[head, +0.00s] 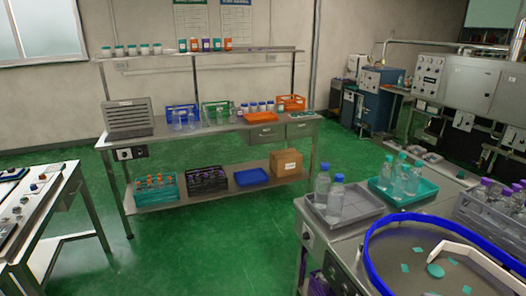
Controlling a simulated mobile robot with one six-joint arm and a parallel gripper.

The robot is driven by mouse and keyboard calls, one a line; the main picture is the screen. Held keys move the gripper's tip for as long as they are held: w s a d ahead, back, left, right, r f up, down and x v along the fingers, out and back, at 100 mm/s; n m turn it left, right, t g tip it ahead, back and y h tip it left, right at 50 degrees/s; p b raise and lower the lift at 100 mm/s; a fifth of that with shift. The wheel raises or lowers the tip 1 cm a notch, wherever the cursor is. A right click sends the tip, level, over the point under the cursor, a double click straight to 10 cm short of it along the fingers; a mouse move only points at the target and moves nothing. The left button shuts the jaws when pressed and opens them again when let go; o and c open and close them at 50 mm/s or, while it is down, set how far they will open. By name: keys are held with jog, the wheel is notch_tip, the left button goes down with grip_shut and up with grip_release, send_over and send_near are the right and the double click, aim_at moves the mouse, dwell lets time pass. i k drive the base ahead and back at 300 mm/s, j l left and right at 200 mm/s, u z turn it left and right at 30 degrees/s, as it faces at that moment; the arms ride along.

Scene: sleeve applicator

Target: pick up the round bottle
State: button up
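Several clear bottles stand on the right-hand bench (345,237). Two blue-capped bottles (336,199) stand upright in a grey tray (360,211). Several teal-capped bottles (400,178) stand in a teal tray (428,192) just right of it. Purple-capped bottles (487,190) stand in a grey crate (480,215) at the right edge. The bottles are small in view, and I cannot tell which one is meant by the round bottle. My gripper is not in view.
A blue-rimmed round table (400,262) with a white bar (470,258) and teal pieces fills the lower right. A shelved workbench (220,130) with crates and a cardboard box (286,162) stands at the back. A white table (40,205) is at left. Green floor (215,240) between is clear.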

aim_at(323, 181)
jog(key=z, duration=0.85)
jog(key=l+u, duration=0.5)
jog(key=l, duration=0.1)
